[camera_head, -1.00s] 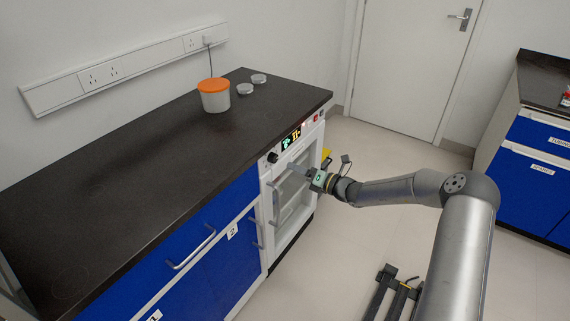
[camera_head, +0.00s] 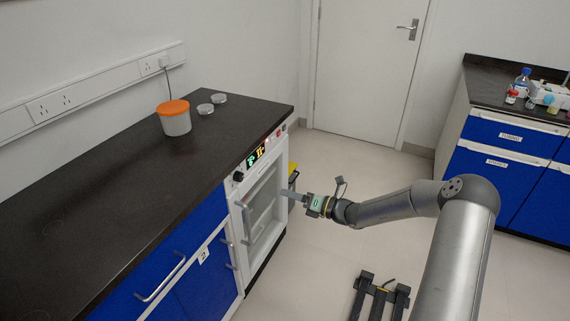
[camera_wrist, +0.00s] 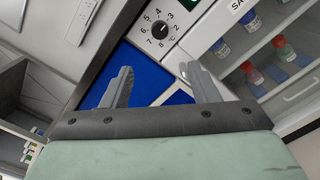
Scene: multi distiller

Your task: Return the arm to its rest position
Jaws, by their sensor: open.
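My arm (camera_head: 395,207) is stretched out to the left at about counter height. My gripper (camera_head: 287,194) is in front of the right edge of the white oven-like cabinet (camera_head: 262,212); its fingertips overlap that edge in the head view. In the wrist view my gripper (camera_wrist: 157,74) shows two grey fingers spread apart with nothing between them. Past them are the cabinet's dial (camera_wrist: 160,30) and its glass door (camera_wrist: 262,62), with several capped bottles behind the glass. The door looks shut.
The dark counter (camera_head: 95,200) runs along the left, with an orange-lidded tub (camera_head: 174,117) and two small round dishes on it. Another bench (camera_head: 485,90) with bottles stands at the right.

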